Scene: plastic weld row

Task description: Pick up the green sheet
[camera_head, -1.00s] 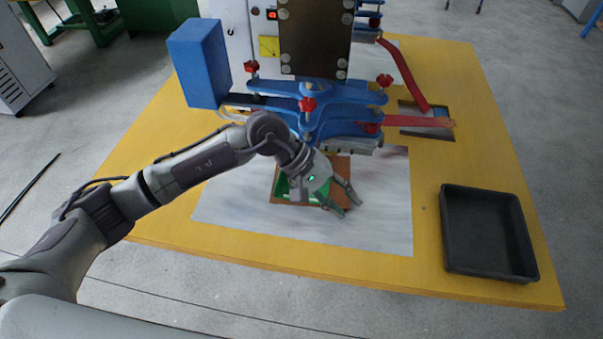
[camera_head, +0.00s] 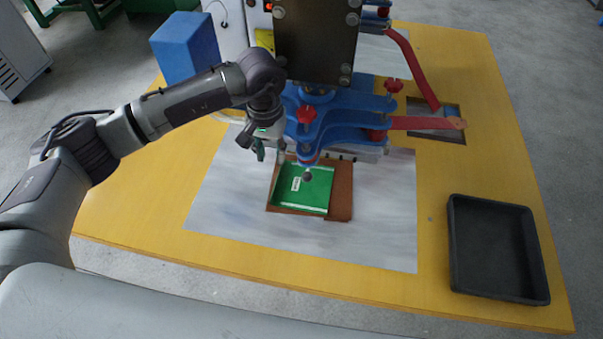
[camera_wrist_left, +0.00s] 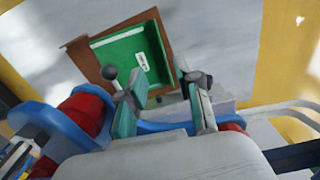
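The green sheet (camera_head: 310,191) with a small white label lies on a brown board (camera_head: 342,190) in front of the blue press. It also shows in the left wrist view (camera_wrist_left: 126,50), beyond my fingers. My left gripper (camera_head: 270,151) is above and behind the sheet's left back corner, beside the press, and does not touch the sheet. In the left wrist view its two fingers (camera_wrist_left: 152,82) stand apart with no sheet between them. My right gripper is not in view.
The blue press (camera_head: 335,125) with red knobs stands close to the right of my left gripper. A black tray (camera_head: 460,285) sits at the table's right front. The white mat (camera_head: 385,225) in front of the board is clear.

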